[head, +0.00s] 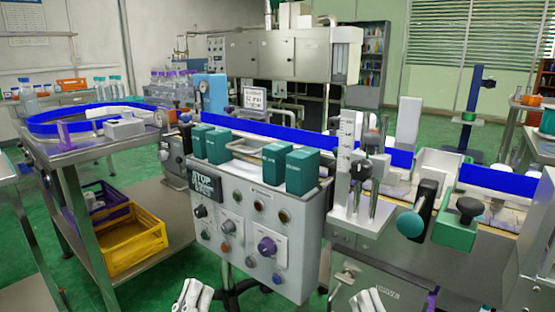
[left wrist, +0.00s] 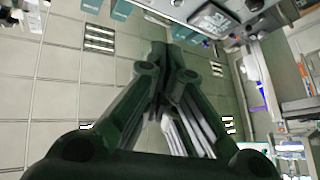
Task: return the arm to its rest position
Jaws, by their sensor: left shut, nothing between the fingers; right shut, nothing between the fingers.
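My left gripper (head: 193,296) shows at the bottom edge of the head view, left of centre, below the front of the control box. It is shut and empty. My right gripper (head: 368,301) shows at the bottom edge, right of centre, in front of the machine's lower cabinet. It is shut and empty. In the left wrist view the left gripper's dark fingers (left wrist: 165,95) come together with nothing between them. Both grippers are apart from the machine in the head view. The rest of both arms is hidden below the head view.
A grey control box (head: 265,235) with knobs stands in front. Several teal blocks (head: 303,172) sit on its top. A conveyor with a blue rail (head: 285,136) runs behind. A yellow crate (head: 133,240) is on the left shelf. A teal-ended handle (head: 411,223) juts out at right.

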